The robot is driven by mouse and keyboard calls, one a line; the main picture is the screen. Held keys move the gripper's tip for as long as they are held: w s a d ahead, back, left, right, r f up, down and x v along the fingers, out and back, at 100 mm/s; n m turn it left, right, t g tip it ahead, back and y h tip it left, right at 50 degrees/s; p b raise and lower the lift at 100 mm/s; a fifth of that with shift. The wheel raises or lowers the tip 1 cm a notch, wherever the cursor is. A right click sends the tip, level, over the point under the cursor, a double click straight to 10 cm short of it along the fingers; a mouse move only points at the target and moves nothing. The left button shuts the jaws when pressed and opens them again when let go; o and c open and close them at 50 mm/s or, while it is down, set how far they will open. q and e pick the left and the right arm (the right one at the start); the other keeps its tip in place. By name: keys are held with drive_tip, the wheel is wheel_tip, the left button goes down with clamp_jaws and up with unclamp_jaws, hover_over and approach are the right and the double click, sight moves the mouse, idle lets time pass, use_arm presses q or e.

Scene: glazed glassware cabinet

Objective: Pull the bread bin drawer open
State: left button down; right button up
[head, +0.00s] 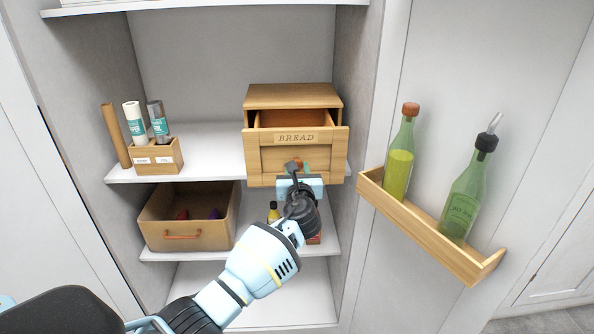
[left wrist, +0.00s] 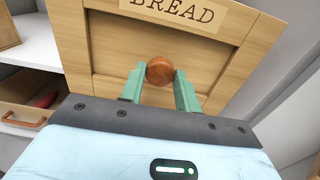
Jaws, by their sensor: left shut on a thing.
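The wooden bread bin (head: 292,96) stands on the middle shelf of the cabinet. Its drawer front (head: 267,160), marked BREAD, is out in front of the bin body, and a gap into the drawer shows above it. In the left wrist view the drawer front (left wrist: 110,60) fills the upper part, with a round brown knob (left wrist: 160,70). My left gripper (left wrist: 160,85) has its green fingers on either side of the knob, shut on it. In the head view the gripper (head: 303,170) covers the knob. My right gripper is not in view.
A holder with rolls (head: 154,158) stands left of the bin. A door rack (head: 430,232) with two green bottles is close on the right.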

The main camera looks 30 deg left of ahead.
use_arm(q)
drive_tip(key=c, duration=1)
unclamp_jaws()
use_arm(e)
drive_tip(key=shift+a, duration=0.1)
use_arm(q)
drive_tip(key=shift+s, duration=0.1)
drive_tip(key=p+v, duration=0.1)
drive_tip(key=v, duration=0.6)
drive_tip(key=shift+s+d, duration=0.15)
drive_tip(key=shift+s, duration=0.15)
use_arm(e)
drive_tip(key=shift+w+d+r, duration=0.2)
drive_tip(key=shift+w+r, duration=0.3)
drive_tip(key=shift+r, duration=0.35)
